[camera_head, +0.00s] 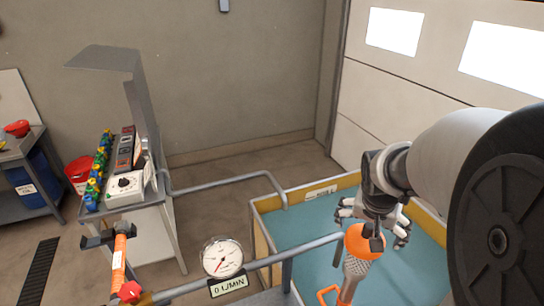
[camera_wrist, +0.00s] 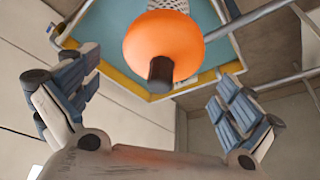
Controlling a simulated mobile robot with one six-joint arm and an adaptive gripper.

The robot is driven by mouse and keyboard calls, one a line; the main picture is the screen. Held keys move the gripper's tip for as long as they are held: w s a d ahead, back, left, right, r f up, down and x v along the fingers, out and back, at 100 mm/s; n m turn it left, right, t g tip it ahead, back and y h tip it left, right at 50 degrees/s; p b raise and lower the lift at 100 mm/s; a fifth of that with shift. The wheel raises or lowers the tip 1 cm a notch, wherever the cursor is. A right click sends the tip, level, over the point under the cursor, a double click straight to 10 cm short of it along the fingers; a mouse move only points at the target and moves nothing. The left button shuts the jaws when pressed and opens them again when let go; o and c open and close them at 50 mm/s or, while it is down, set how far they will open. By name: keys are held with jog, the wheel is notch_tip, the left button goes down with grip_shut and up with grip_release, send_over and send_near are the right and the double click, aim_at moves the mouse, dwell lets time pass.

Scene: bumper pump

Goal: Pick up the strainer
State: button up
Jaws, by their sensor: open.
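The strainer (camera_head: 355,268) has a grey perforated body below an orange ball-shaped float (camera_head: 364,243) with a dark stub. It is over the teal basin at the lower right of the head view. In the wrist view the orange float (camera_wrist: 163,40) is near the top centre, with its dark stub toward me and part of the mesh (camera_wrist: 168,4) behind it. My gripper (camera_head: 372,224) is open above and around the float's top in the head view. In the wrist view its padded fingers (camera_wrist: 152,103) are spread wide, with nothing between the pads. I cannot tell whether they touch the float.
The teal basin (camera_head: 312,255) has a yellow rim. A grey pipe (camera_head: 305,247) with a round gauge (camera_head: 222,257) runs in from the left. An orange handle part (camera_head: 328,294) is beside the strainer. A control stand (camera_head: 150,225) is at left.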

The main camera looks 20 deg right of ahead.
jog(key=shift+d+f, duration=0.1)
jog(key=shift+f, duration=0.2)
jog(key=b+x, duration=0.1)
jog(key=x, duration=0.1)
jog(key=b+x, duration=0.1)
jog(key=x, duration=0.1)
jog(key=shift+w+d+f, duration=0.15)
jog(key=shift+w+d, duration=0.05)
jog(key=shift+w, duration=0.3)
jog(key=shift+s, duration=0.15)
jog(key=c, duration=1.4)
jog(key=shift+o, duration=0.2)
jog(key=shift+r, duration=0.2)
